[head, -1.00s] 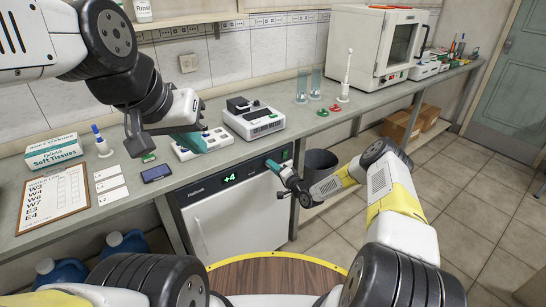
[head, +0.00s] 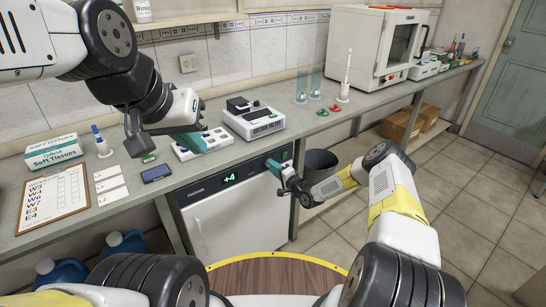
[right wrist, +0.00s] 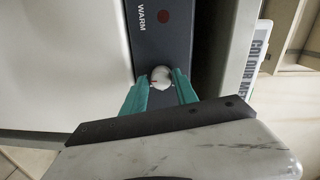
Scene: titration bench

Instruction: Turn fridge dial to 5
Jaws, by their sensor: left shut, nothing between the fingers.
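The white fridge (head: 235,220) stands under the bench, and its dark top panel shows a green "+4" (head: 230,177). My right gripper (head: 270,163) is at the right end of this panel. In the right wrist view, the round white fridge dial (right wrist: 160,78) sits between the teal fingertips of the right gripper (right wrist: 160,82), which close on its two sides. A red dot and the word "WARM" (right wrist: 141,15) are on the panel near the dial. My left gripper (head: 207,142) is shut and empty above the bench, over a white device (head: 190,152).
The bench bears a clipboard (head: 52,200), a tissue box (head: 52,150), a grey instrument (head: 253,120) and a white oven (head: 375,45). A dark bin (head: 320,162) stands right of the fridge, close to my right arm. The floor further right is open.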

